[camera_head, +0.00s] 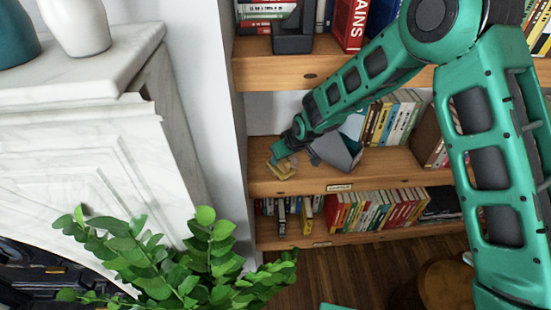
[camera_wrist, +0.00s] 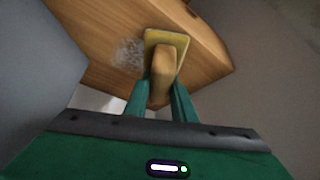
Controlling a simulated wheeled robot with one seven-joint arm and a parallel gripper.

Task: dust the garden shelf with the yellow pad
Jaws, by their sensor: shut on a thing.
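The yellow pad (camera_head: 283,168) lies flat at the left end of the middle wooden shelf (camera_head: 300,181), which has a small label on its front edge too small to read. My gripper (camera_head: 284,151) reaches down onto the pad from the upper right. In the wrist view the pad (camera_wrist: 180,40) has a tan block handle (camera_wrist: 163,68), and my gripper (camera_wrist: 160,95) is shut on that handle. A pale grey dust patch (camera_wrist: 128,55) lies on the wood just left of the pad. I cannot tell which shelf is the garden shelf.
A grey angular holder (camera_head: 340,152) and a row of books (camera_head: 393,118) stand right of the pad. The white side wall (camera_head: 205,75) is close on the left. A leafy plant (camera_head: 190,260) and a marble mantel (camera_head: 85,80) with vases fill the left foreground.

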